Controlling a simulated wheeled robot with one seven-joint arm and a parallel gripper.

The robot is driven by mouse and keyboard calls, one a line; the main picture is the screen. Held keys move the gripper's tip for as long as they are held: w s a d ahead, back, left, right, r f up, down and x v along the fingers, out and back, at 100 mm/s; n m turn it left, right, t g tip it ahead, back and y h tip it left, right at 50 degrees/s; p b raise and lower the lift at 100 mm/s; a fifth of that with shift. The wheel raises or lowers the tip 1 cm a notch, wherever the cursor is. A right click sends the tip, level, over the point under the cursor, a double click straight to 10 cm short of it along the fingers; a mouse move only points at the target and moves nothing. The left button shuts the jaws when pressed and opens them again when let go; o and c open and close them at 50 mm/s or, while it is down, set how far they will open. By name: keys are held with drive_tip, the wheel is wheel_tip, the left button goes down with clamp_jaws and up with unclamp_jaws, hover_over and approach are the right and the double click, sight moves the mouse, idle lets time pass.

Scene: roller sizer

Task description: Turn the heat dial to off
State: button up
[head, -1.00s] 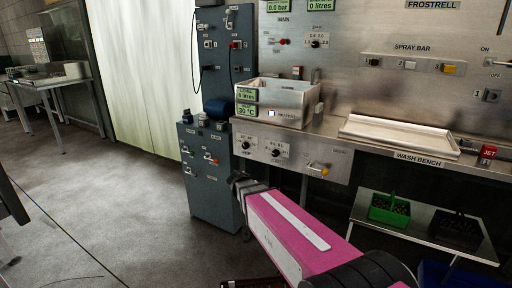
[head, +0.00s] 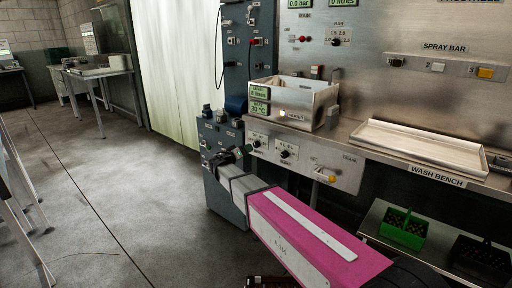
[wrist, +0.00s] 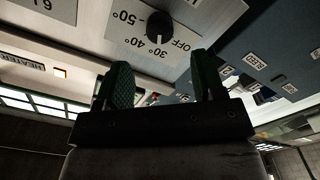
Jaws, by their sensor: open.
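The heat dial is a black knob (wrist: 157,23) on a white plate marked OFF, 30°, 40° and 50° in the wrist view. Its pale mark appears to face 30°. In the head view the heat dial (head: 257,143) is the left knob on the steel panel below the basin. My gripper (head: 232,152) is just left of and close to the dial. In the wrist view my gripper's green-padded fingers (wrist: 160,62) are apart and empty, with the dial beyond the gap between them. No contact with the dial shows.
The blue-grey cabinet (head: 225,200) with switches stands close at the left. A basin (head: 318,110) with green displays is above. Open floor lies left.

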sight(255, 145)
drive_tip(key=x, duration=0.7)
drive_tip(key=shift+w+d, duration=0.2)
drive_tip(key=shift+w, duration=0.05)
drive_tip(key=c, duration=0.9)
